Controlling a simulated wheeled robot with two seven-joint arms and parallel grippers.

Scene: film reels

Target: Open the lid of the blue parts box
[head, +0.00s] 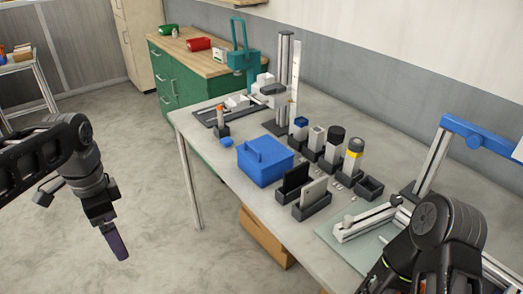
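The blue parts box (264,169) stands on the grey table, left of the middle. Its blue lid lies closed on top, with a raised ridge or handle (262,149). My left gripper (116,243) hangs over the floor, left of the table and well apart from the box. It points down, and its dark purplish tip shows as one narrow piece, so I cannot tell whether its fingers are apart. My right arm (446,226) comes in at the lower right, over the table's near end; its gripper does not show.
Black holders with upright pieces (292,182) stand just right of the box, and several small containers (353,157) behind it. A blue-topped metal frame (434,158) stands at the right. A green cabinet (200,92) is behind the grey table (222,178).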

